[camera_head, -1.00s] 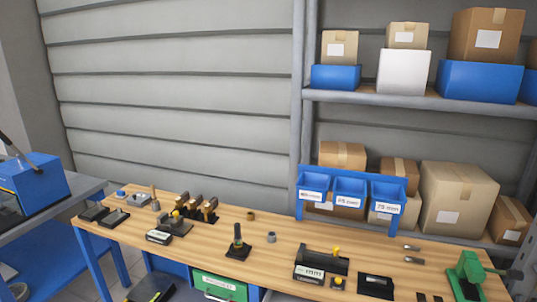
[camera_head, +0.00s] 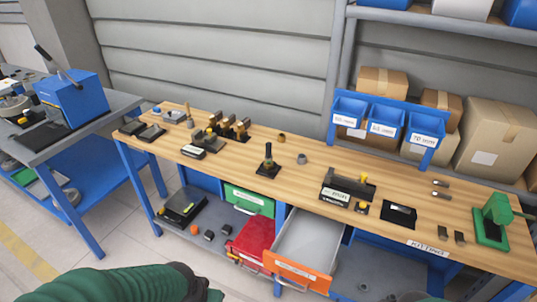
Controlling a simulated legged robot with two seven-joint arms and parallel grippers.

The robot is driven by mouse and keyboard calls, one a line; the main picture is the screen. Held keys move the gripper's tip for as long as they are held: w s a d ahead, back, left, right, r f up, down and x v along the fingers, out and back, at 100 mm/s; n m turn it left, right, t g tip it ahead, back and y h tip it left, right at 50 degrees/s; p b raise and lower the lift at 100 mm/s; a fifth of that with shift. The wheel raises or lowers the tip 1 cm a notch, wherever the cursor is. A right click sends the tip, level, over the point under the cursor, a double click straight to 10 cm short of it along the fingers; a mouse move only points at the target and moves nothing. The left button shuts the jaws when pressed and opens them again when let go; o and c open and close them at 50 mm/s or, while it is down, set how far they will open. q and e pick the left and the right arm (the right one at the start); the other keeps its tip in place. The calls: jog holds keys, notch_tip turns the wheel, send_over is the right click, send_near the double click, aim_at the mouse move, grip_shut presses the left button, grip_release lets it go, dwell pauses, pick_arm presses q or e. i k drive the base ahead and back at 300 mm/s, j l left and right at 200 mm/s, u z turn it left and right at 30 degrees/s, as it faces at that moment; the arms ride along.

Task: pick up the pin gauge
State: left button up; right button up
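I cannot tell for certain which item is the pin gauge. An upright dark tool with a handle (camera_head: 268,154) stands on a black square base near the middle of the wooden workbench (camera_head: 235,150). To its right lies a long black block with a yellow knob and a white label (camera_head: 347,187). My green left arm (camera_head: 130,283) comes in at the bottom left, well below and in front of the bench. Neither gripper's fingers can be made out.
Below the bench, a grey drawer with an orange front (camera_head: 305,250) and a red drawer (camera_head: 252,240) stick out; a green drawer (camera_head: 249,201) is beside them. A blue bin rack (camera_head: 383,121) stands at the back right. A green press (camera_head: 492,221) sits at the right end.

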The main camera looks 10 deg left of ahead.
aim_at(268, 157)
jog(key=i+j+u, duration=0.2)
jog(key=i+j, duration=0.15)
jog(key=i+j+u, duration=0.15)
jog(key=i, duration=0.25)
jog(key=i+j+u, duration=0.2)
jog(key=i+j, duration=0.15)
jog(key=i+j+u, duration=0.2)
jog(key=i, duration=0.25)
